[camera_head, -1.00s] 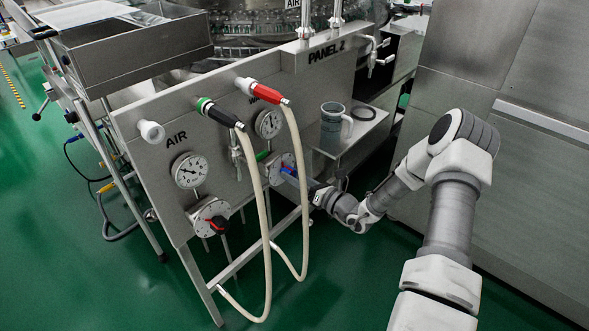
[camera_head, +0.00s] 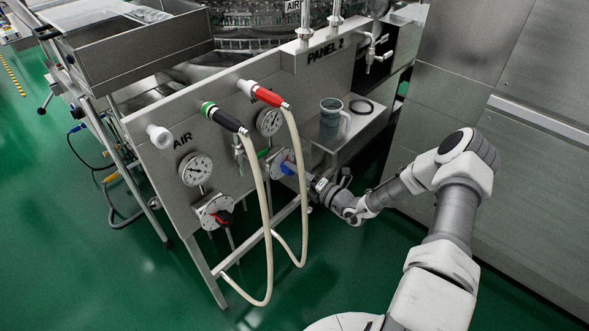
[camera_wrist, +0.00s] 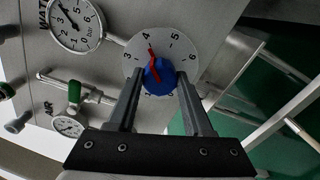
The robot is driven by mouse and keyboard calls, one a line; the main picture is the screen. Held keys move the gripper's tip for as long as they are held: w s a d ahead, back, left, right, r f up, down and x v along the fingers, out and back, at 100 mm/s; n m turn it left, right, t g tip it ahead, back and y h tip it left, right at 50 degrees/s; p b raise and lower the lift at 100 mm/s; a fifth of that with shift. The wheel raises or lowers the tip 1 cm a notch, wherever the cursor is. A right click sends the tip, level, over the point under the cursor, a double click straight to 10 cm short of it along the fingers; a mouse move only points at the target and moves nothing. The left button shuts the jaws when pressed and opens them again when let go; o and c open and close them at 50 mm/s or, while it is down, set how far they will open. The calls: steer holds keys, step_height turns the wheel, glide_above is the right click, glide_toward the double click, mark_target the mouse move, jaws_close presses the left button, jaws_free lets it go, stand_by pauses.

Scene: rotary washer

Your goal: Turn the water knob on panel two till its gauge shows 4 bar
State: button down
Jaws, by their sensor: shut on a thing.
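The blue water knob (camera_wrist: 158,80) has a red pointer and sits on a white numbered dial (camera_wrist: 134,64). The pointer leans up and left, near the 4 on that dial. My gripper (camera_wrist: 159,76) is shut on the knob, one finger on each side. In the head view the knob (camera_head: 287,168) and my gripper (camera_head: 294,172) are at the lower right of panel two (camera_head: 330,80). The water gauge (camera_wrist: 75,22) is partly in the wrist view; its dark needle points up and left, exact reading unclear. The gauge (camera_head: 270,121) is too small to read in the head view.
The air gauge (camera_head: 196,169) and air knob (camera_head: 215,212) are to the left. Two pale hoses (camera_head: 264,230) hang in front of the panel from black and red connectors. A grey jug (camera_head: 332,118) stands on a side shelf (camera_head: 365,122). Steel cabinets (camera_head: 520,160) bound the right side.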

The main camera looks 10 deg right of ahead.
steer(key=shift+m, duration=0.3)
stand_by(0.4)
steer(key=shift+c, duration=1.5)
jaws_free()
steer(key=shift+s, duration=0.1)
steer(key=p+v, duration=0.2)
steer(key=v, duration=1.5)
steer(key=shift+s+d, duration=0.1)
